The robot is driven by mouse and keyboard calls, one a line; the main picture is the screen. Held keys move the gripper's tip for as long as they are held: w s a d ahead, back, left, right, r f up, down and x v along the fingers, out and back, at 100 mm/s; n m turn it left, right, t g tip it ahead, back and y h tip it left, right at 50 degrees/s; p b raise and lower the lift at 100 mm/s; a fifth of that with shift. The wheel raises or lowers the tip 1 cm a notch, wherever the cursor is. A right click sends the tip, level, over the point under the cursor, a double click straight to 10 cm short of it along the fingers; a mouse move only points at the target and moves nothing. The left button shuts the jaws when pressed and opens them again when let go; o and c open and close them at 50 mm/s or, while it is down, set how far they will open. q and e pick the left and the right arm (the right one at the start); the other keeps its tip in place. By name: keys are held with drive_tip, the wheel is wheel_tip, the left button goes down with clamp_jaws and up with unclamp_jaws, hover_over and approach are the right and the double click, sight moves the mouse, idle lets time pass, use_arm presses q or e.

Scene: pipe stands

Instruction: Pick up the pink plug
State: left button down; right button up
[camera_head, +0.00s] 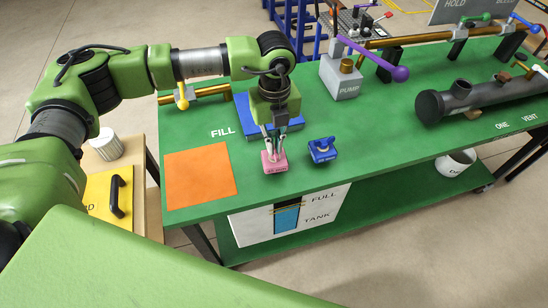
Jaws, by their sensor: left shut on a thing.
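The pink plug (274,162) is a small pink block with lettering on its front, at the middle of the green table. My left gripper (274,150) points down over it, and its fingers are closed on the plug's upper part. I cannot tell whether the plug touches the table or is slightly above it. A similar blue plug (323,150) sits a little to the right. My right gripper is not in view.
A blue tray (256,129) lies behind my left gripper, and an orange mat (199,177) is to the left. The grey pump (343,80) with its purple-knobbed lever stands behind. A dark pipe (480,100) lies at the right. The table (400,150) is clear right of the blue plug.

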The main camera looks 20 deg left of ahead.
use_arm(q)
drive_tip(key=shift+r+p, duration=1.55)
drive_tip(key=shift+r, duration=2.15)
